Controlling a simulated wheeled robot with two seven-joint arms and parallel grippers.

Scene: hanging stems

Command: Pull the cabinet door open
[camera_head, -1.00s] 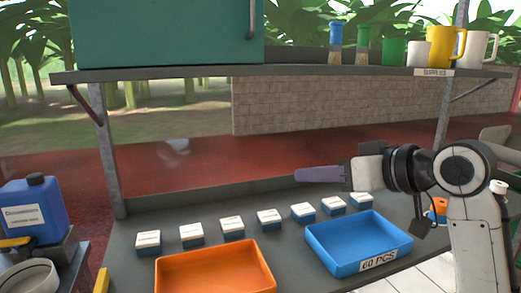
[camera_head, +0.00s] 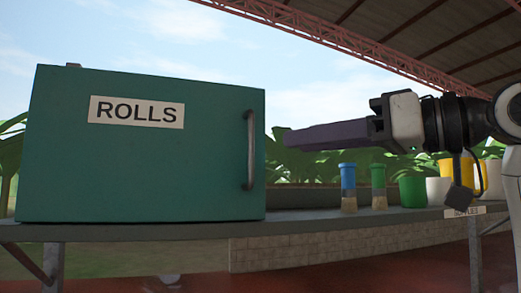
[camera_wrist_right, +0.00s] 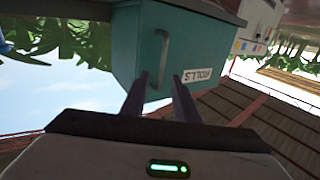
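The teal cabinet (camera_head: 150,170), labelled ROLLS, stands on the shelf at the left in the head view. Its door looks closed, with a grey vertical bar handle (camera_head: 251,150) near the right edge. My right gripper (camera_head: 290,138) points left at about the handle's height, its fingertips a little right of the handle in the picture. In the right wrist view, which is upside down, its two purple fingers (camera_wrist_right: 160,76) are apart with nothing between them. The handle (camera_wrist_right: 163,52) and cabinet (camera_wrist_right: 140,55) lie beyond the tips. My left gripper is in neither view.
Right of the cabinet on the shelf (camera_head: 330,222) stand a blue-topped brush (camera_head: 348,182), a green-topped brush (camera_head: 378,180), a green cup (camera_head: 412,190) and other cups, below my right arm. Open air lies in front of the door.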

